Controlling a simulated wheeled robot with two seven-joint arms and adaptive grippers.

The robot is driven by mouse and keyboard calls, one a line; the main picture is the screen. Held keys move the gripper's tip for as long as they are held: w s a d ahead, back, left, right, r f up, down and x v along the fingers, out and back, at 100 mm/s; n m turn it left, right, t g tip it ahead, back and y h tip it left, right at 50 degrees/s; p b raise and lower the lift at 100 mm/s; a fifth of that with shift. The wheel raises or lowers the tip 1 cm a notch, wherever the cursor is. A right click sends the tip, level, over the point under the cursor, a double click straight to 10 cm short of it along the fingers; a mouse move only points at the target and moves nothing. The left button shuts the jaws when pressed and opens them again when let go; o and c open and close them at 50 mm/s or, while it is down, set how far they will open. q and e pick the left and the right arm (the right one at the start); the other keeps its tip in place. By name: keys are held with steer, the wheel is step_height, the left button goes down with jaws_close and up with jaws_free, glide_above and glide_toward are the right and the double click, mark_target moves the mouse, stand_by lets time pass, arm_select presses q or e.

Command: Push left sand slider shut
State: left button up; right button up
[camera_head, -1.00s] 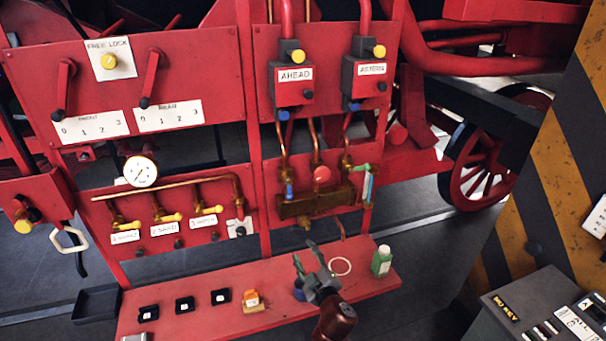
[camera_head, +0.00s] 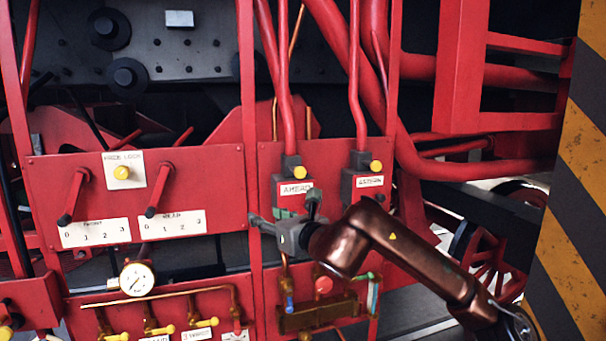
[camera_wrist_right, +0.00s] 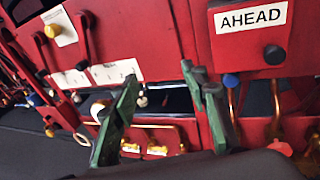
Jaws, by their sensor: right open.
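No thing in view is labelled as a sand slider; I cannot tell which part it is. Two red boxes hang below red pipes, the left marked AHEAD (camera_head: 295,188) and the right marked ASTERN (camera_head: 367,182). Each has a yellow knob on top. My right gripper (camera_head: 287,212) is open and empty, in front of the lower part of the AHEAD box, hiding it in the head view. In the right wrist view its green fingers (camera_wrist_right: 166,92) are spread, left of the AHEAD box (camera_wrist_right: 240,58) and its black knob (camera_wrist_right: 272,55). My left gripper is out of view.
Two red levers stand over 0–3 scales on the left panel (camera_head: 215,180), beside a FREE LOCK plate (camera_head: 124,158). Below are a gauge (camera_head: 137,278) and valves with yellow handles (camera_head: 200,323). A striped post (camera_head: 580,190) stands at the right.

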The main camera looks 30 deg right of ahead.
mark_target(301, 172)
steer(key=s+d+r+m+h, duration=0.3)
steer(key=d+r+h, duration=0.2)
steer(key=d+r, duration=0.4)
steer(key=shift+t+h, duration=0.3)
steer(key=shift+h, duration=0.1)
steer(key=w+d+p, duration=0.1)
steer(key=w, duration=0.1)
steer(key=w+d+p, duration=0.1)
steer(key=w, duration=0.1)
steer(key=w+d+p, duration=0.1)
steer(key=w, duration=0.1)
steer(key=shift+f, duration=0.35)
steer(key=shift+w+d+f+p, duration=0.15)
steer(key=shift+w+p, duration=0.2)
steer(key=shift+w, duration=0.25)
steer(key=shift+c, duration=0.5)
jaws_close()
